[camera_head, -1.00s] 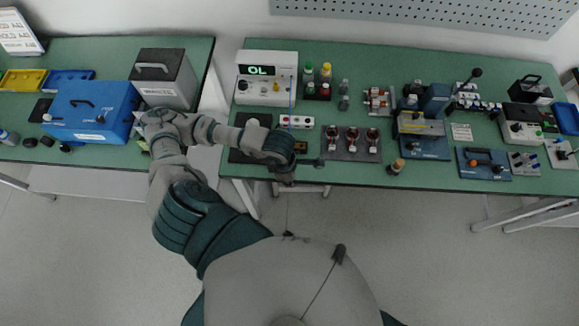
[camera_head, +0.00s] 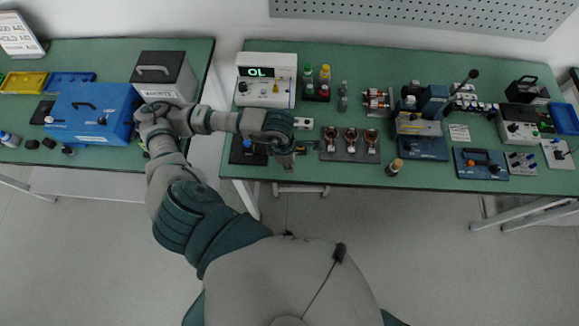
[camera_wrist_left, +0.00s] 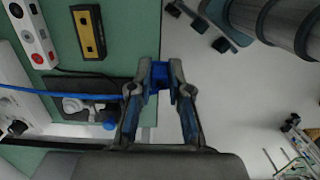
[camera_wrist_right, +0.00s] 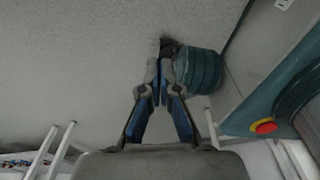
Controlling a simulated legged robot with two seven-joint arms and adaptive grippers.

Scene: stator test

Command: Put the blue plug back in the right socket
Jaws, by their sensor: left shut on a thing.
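My left gripper (camera_wrist_left: 158,80) is shut on the blue plug (camera_wrist_left: 159,72), whose blue body shows between the fingertips in the left wrist view. A blue cable (camera_wrist_left: 60,93) runs from the left edge toward the gripper. In the head view my left gripper (camera_head: 286,160) is over the table's front edge, and the plug is too small to make out. The white meter (camera_head: 266,82) reads OL. A white socket strip (camera_head: 303,123) lies in front of it; the strip also shows in the left wrist view (camera_wrist_left: 30,32), apart from the plug. My right gripper (camera_wrist_right: 164,75) looks shut and empty.
A yellow block (camera_wrist_left: 87,32) and a black pad (camera_wrist_left: 75,88) with a grey piece on it lie near the left gripper. A grey plate (camera_head: 350,155) with several copper-coloured parts stands to the right. The green table (camera_head: 330,180) ends just in front, with floor beyond.

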